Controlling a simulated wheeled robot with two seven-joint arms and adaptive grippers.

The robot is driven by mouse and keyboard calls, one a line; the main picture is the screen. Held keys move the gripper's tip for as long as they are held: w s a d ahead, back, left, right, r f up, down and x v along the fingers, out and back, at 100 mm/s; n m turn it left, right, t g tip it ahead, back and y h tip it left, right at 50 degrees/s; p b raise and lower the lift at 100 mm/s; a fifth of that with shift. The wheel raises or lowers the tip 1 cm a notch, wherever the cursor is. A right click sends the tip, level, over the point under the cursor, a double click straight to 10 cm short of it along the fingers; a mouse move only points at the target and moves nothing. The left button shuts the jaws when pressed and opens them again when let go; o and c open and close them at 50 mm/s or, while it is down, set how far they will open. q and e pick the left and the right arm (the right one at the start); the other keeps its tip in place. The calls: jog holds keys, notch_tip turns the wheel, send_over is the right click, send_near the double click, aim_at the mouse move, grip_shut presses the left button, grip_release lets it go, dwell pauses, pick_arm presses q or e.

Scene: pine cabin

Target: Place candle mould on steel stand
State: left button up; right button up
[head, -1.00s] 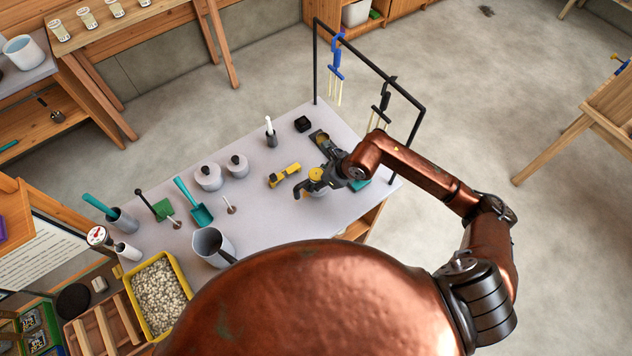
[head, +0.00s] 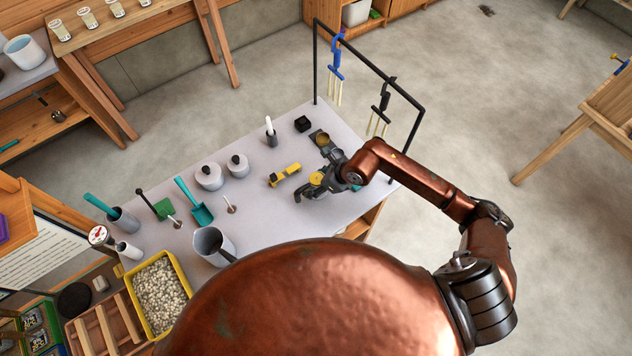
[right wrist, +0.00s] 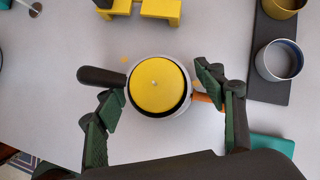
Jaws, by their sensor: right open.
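A round pot-like mould (right wrist: 158,84) with a yellow top, a pale rim and a black side handle is in the right wrist view. A small pale dot marks its centre. Its yellow top also shows in the head view (head: 316,178). My right gripper (head: 318,184) is open, with one finger on each side of the mould in the right wrist view (right wrist: 158,96). Visible gaps separate the fingertips from the rim. I cannot tell for sure which thing is the steel stand; a small disc with an upright pin (head: 231,208) stands left of the gripper. My left gripper is out of view.
A yellow block-like piece (head: 285,175) lies just left of the gripper. A dark plate (right wrist: 270,88) with metal cups is close on the right. A black rack (head: 372,64) with hanging candles borders the table's far side. Two lidded pots (head: 209,176) stand farther left.

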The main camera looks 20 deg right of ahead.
jog(key=shift+r, duration=0.1)
jog(key=b+v, duration=0.1)
jog(key=v, duration=1.1)
